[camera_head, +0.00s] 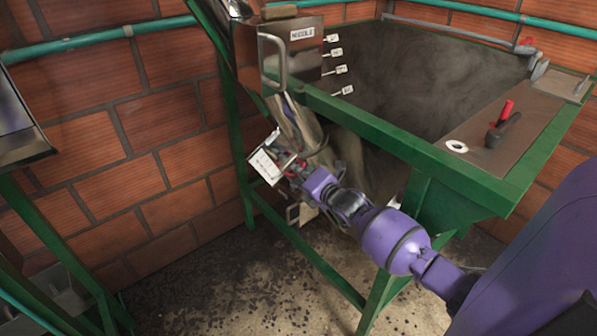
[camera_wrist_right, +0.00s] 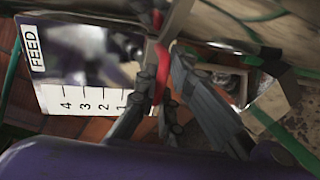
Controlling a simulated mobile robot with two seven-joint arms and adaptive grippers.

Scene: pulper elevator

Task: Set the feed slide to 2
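The feed slide's scale plate (camera_wrist_right: 75,65) shows in the right wrist view, labelled FEED with marks 4, 3, 2 and 1. The plate also shows small in the head view (camera_head: 264,166), below the metal chute. A red handle (camera_wrist_right: 161,75) stands beside the plate, just past the end marked 1. My right gripper (camera_wrist_right: 164,84) has its fingers close on both sides of the red handle and appears shut on it. In the head view, my right gripper (camera_head: 291,168) is at the plate's right, and its fingertips are hard to make out. My left gripper is not in view.
A green frame (camera_head: 400,140) holds a dark tank (camera_head: 425,85), with its leg close to my right arm. A red lever (camera_head: 506,110) stands on the tank's right ledge. A NOZZLE plate (camera_head: 303,33) is above. Brick walls enclose the back; the dirty floor is open at lower left.

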